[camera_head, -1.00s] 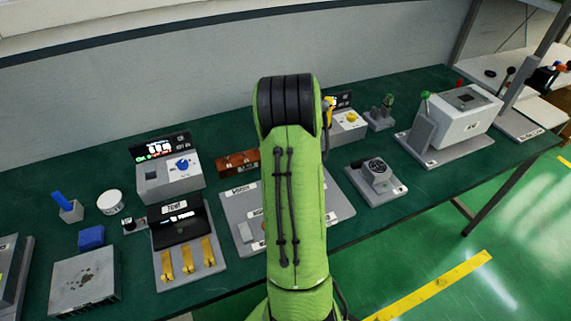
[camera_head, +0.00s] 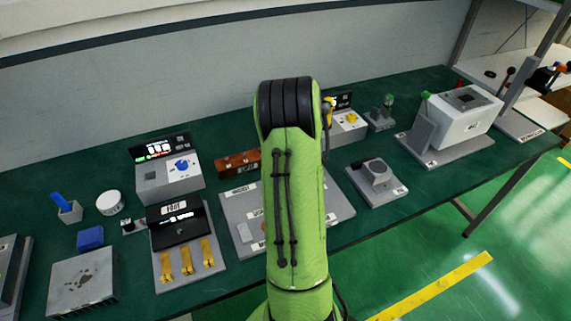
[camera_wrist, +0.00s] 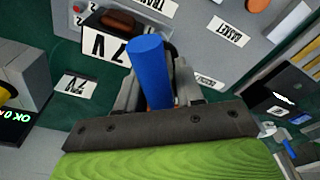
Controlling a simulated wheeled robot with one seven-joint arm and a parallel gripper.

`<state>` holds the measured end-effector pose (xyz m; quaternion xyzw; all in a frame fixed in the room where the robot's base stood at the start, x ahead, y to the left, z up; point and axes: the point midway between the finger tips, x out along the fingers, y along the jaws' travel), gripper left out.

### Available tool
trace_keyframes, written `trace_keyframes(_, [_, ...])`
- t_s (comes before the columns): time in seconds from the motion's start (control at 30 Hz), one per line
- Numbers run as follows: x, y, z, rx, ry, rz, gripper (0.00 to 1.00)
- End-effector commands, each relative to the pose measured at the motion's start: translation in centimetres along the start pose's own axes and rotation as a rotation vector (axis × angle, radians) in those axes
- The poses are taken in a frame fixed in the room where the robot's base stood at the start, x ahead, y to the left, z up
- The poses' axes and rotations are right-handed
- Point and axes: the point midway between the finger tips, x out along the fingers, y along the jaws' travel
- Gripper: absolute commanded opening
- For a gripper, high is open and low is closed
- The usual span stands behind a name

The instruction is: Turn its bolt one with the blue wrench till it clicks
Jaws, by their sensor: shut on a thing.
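In the wrist view my gripper (camera_wrist: 158,90) is shut on a blue cylindrical handle, which I take to be the blue wrench (camera_wrist: 149,68). The handle stands up between the two grey fingers, tilted slightly left. The wrench's head is hidden, so I cannot tell whether it sits on a bolt. I cannot make out bolt one. A labelled grey board (camera_wrist: 240,48) lies beyond the fingers. In the head view the same board (camera_head: 342,205) is partly covered by my green arm, which hides my gripper and the wrench.
A brown block (camera_head: 238,163) stands behind the board. A grey unit with a blue knob (camera_head: 168,177) and a panel with yellow levers (camera_head: 186,262) are to the left. A small grey device (camera_head: 376,182) and a white box (camera_head: 462,117) are to the right. Another blue handle (camera_head: 61,202) stands far left.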

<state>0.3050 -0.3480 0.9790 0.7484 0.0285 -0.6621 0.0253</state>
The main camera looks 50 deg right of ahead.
Motion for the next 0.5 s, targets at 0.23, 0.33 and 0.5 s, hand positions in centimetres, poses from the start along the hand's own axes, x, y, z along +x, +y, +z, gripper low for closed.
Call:
trace_keyframes(0.23, [-0.02,0.00,-0.01,0.216,0.000,0.027,0.00])
trace_keyframes(0.33, [-0.03,0.02,-0.01,0.214,0.000,0.027,0.00])
trace_keyframes(0.5, [-0.08,0.00,-0.01,0.402,0.000,0.051,0.00])
